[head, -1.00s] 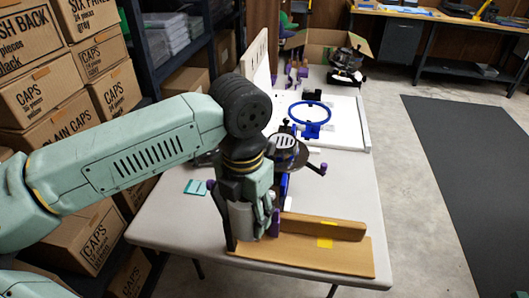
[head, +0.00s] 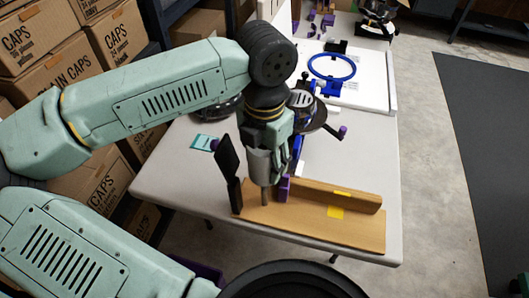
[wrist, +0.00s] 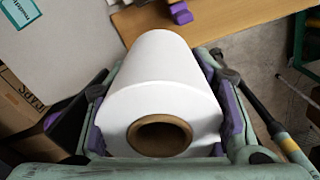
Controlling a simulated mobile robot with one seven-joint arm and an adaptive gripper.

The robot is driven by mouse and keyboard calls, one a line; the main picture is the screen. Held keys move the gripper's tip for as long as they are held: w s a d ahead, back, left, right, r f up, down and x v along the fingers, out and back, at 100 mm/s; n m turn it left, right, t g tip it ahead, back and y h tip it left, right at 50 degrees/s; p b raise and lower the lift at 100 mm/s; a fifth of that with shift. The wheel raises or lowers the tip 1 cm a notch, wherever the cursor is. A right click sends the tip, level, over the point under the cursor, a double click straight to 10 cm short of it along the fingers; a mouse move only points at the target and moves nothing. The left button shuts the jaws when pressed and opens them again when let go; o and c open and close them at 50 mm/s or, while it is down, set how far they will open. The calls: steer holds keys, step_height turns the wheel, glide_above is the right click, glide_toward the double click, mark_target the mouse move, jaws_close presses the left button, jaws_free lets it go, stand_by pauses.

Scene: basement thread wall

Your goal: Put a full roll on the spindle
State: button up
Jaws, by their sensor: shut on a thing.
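My gripper (head: 268,145) is shut on a white roll (wrist: 165,75). In the wrist view the roll lies between purple finger pads, with its brown core (wrist: 160,136) facing the camera. In the head view the roll shows only as a greyish shape (head: 261,165), mostly covered by the fingers. I cannot tell whether peg and roll touch. A purple tip (wrist: 180,13) shows beyond the roll's far end in the wrist view.
The stand lies at the near edge of the grey table (head: 180,170); a black upright panel (head: 228,157) is at its left. A blue hoop (head: 332,67) and dark round machine parts sit behind. A teal card (head: 204,142) lies left. Cardboard boxes (head: 28,42) line the left side.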

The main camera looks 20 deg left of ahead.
mark_target(265, 193)
steer(key=shift+f+b, duration=3.65)
steer(key=shift+b, duration=0.4)
steer(key=shift+f+b, duration=0.3)
steer(key=shift+b, duration=0.35)
steer(key=shift+f+b, duration=0.35)
steer(key=shift+b, duration=0.05)
steer(key=shift+f+b, duration=0.65)
steer(key=shift+b, duration=0.1)
steer(key=shift+f+b, duration=1.8)
steer(key=shift+b, duration=0.05)
steer(key=o, duration=1.3)
